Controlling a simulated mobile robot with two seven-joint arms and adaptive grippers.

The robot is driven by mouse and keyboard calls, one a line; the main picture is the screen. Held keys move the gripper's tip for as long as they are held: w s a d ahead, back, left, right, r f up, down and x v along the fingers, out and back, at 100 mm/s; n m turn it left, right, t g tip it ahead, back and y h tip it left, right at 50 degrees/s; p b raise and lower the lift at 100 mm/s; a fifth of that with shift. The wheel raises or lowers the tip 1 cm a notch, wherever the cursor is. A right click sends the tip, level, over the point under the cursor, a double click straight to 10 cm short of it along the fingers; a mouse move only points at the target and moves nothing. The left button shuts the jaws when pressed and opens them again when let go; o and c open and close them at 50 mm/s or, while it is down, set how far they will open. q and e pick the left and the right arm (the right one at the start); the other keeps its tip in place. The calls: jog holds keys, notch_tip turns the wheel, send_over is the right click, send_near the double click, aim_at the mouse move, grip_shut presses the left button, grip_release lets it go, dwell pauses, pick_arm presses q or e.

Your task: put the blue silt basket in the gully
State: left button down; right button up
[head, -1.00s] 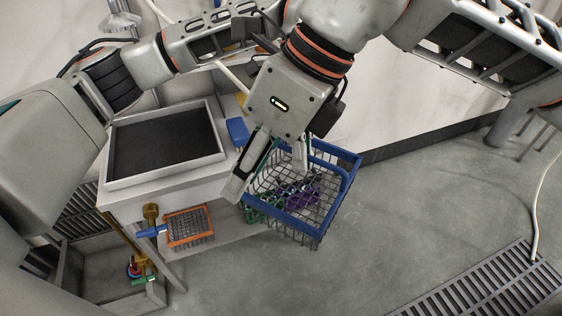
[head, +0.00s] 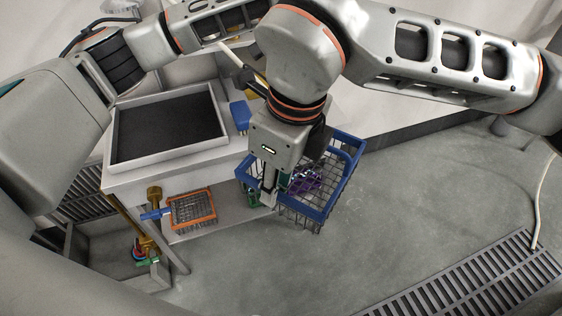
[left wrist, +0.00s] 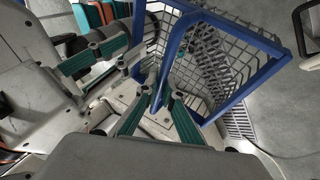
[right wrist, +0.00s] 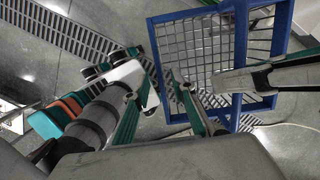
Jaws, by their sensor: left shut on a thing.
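The blue silt basket (head: 338,190), a wire mesh box with a thick blue rim, hangs tilted above the floor beside the bench's right side. In the head view my left gripper is hidden behind the right arm. My right gripper (head: 276,190) is beside the basket's left side, with fingers apart. The right wrist view shows the basket (right wrist: 200,50) just beyond these open fingers (right wrist: 160,92). I cannot tell for certain which opening is the gully.
A slatted floor grate (head: 465,275) lies at the lower right. The bench carries a black-surfaced tray (head: 168,130) and a blue object (head: 240,115). An orange-rimmed basket (head: 193,210) sits on the lower shelf. A purple item (head: 306,179) shows through the blue basket. The middle floor is clear.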

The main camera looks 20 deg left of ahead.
jog(key=shift+a+f, duration=0.15)
jog(key=shift+f, duration=0.6)
jog(key=shift+a+f, duration=0.1)
jog(key=shift+f, duration=0.65)
grip_shut()
pick_arm(q)
jog(key=c, duration=2.1)
grip_release()
jog(key=shift+c, duration=0.2)
jog(key=shift+r, duration=0.1)
pick_arm(e)
jog(key=shift+w, duration=0.1)
